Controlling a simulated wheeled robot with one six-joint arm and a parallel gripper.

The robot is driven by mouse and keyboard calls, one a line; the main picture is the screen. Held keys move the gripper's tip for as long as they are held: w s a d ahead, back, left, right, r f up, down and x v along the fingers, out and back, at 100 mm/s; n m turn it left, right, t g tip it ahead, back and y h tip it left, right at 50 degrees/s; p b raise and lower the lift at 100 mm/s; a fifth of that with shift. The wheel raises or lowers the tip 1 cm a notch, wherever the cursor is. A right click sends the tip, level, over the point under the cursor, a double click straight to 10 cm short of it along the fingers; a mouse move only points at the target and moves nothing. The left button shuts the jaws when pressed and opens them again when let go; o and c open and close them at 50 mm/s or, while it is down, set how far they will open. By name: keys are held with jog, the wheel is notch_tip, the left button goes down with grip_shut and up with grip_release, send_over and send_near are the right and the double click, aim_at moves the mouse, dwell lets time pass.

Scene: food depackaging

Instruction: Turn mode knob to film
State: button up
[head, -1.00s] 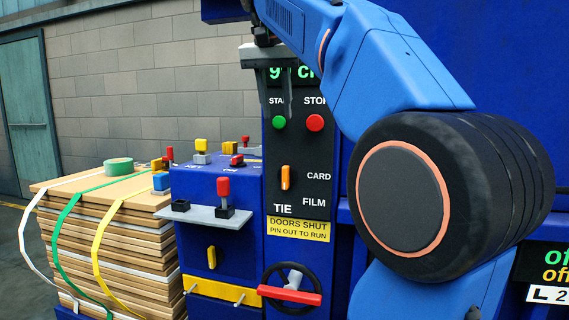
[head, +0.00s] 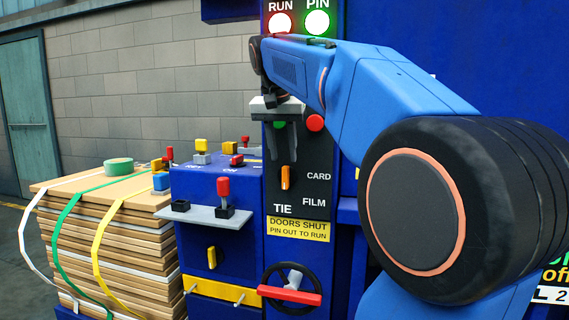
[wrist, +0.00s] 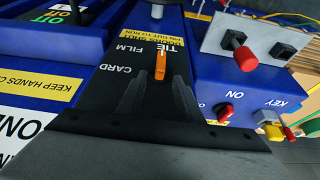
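The mode knob (head: 285,177) is a slim orange handle on the black control panel (head: 317,233). It stands upright in the head view, in line with the TIE label below it. The FILM label (head: 313,202) is to its lower right and CARD is to its right. My gripper (head: 283,157) is just above the knob, fingers pointing down, open and empty. In the wrist view the knob (wrist: 160,65) lies ahead of the gap between my fingertips (wrist: 160,84), apparently apart from them. My gripper partly hides the green start button.
The red stop button (head: 315,123) is close to the right of my gripper. A handwheel with a red bar (head: 290,295) is below the panel.

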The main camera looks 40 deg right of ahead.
aim_at(284, 166)
jog(key=shift+x, duration=1.95)
grip_shut()
jog(key=shift+w+a, duration=0.1)
jog(key=shift+a, duration=0.05)
jog(key=g+h, duration=0.1)
jog(key=w+a+g+h, duration=0.1)
jog(key=g, duration=0.1)
jog(key=shift+w+f+n, duration=0.2)
jog(key=shift+n, duration=0.2)
jog(key=shift+w+a+f+n+g+h, duration=0.15)
jog(key=shift+w+g+h, duration=0.05)
jog(key=shift+g+h, duration=0.4)
jog(key=shift+w+a+f+n+g+h, duration=0.2)
jog(key=shift+g+h, duration=0.25)
jog(key=shift+g, duration=0.15)
jog(key=shift+w+a+f+n+g+h, duration=0.1)
jog(key=shift+w+f+n+g+h, duration=0.05)
jog(key=shift+g+h, duration=0.45)
